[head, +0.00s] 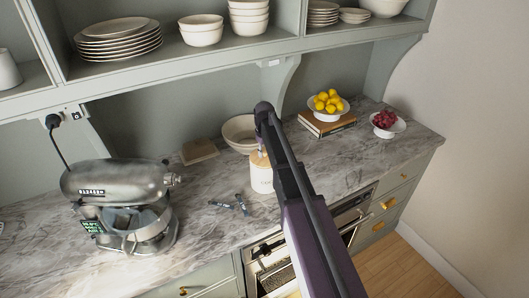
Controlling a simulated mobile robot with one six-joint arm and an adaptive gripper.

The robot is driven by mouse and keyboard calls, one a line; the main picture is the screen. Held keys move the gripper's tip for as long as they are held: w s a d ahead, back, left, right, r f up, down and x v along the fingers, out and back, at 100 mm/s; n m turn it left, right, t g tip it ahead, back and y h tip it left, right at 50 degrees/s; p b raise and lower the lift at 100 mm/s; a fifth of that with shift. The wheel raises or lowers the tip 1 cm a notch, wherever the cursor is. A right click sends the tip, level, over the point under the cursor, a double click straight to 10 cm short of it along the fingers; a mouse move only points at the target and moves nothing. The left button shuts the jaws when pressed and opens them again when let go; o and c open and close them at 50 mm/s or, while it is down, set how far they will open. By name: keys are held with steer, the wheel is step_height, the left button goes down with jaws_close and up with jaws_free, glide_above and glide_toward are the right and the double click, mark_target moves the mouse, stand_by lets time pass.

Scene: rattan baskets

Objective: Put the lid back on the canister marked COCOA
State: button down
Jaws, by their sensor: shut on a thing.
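A white canister (261,183) stands upright on the marble counter, near the middle of the head view. Dark lettering shows on its front, but it is too small and too covered to read in full. A tan, wooden-looking lid (257,159) is at the canister's top; I cannot tell whether it is seated or just above the rim. My gripper (261,149) comes down from above and is shut on the lid, its fingers small in the picture. My arm hides the right side of the canister and lid.
A cream bowl (238,133) stands close behind the canister. A dark metal utensil (233,206) lies left of it, with a mixer (122,207) farther left. A shelf (230,51) hangs above.

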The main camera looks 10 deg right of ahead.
stand_by(0.6)
steer(key=shift+c, duration=1.7)
jaws_free()
steer(key=o, duration=0.3)
steer(key=shift+o, duration=0.2)
steer(key=shift+r, duration=0.15)
steer(key=shift+r+p, duration=3.35)
steer(key=shift+p, duration=0.15)
